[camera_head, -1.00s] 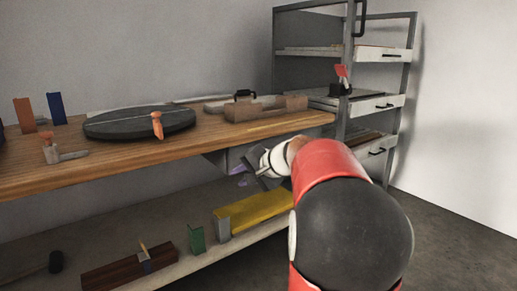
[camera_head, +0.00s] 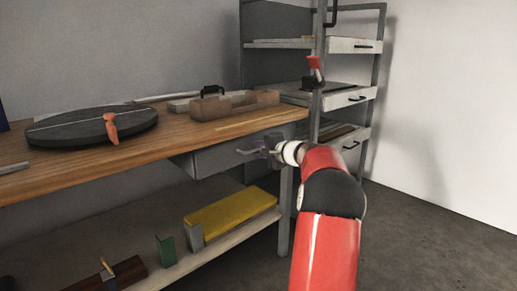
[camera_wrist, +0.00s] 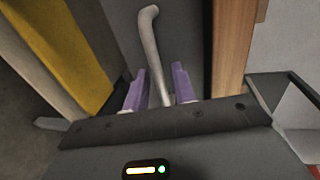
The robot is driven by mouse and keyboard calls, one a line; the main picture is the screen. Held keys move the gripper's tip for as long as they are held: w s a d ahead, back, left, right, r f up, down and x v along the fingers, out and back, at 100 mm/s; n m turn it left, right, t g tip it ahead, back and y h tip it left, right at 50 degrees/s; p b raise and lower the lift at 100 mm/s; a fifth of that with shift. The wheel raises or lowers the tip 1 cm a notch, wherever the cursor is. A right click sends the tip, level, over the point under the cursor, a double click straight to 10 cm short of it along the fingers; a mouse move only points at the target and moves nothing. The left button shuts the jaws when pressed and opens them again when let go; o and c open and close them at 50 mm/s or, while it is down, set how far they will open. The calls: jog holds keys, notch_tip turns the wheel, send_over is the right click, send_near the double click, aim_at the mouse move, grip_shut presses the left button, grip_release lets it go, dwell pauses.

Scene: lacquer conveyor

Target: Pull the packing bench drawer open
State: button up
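The packing bench (camera_head: 150,145) has a wooden top with a grey drawer (camera_head: 212,160) hung under its right part. The drawer's front also shows in the wrist view (camera_wrist: 186,35). A pale bar handle (camera_wrist: 151,45) runs down between my gripper's two purple fingertips (camera_wrist: 158,88). Gaps show between the bar and the fingers, so my gripper is open around the handle and not clamped on it. In the head view my gripper (camera_head: 257,149) is at the drawer front, and the wrist partly hides the drawer's right end. The drawer looks closed.
A yellow block (camera_head: 232,210) and a green block (camera_head: 165,251) are on the lower shelf. A round dark board (camera_head: 75,130) and a tan tray (camera_head: 238,103) stand on the bench top. A grey rack (camera_head: 350,100) is behind at right. Floor at right is clear.

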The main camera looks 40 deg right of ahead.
jog(key=shift+w, duration=0.3)
grip_shut()
jog(key=shift+s+f, duration=0.1)
jog(key=shift+s, duration=0.05)
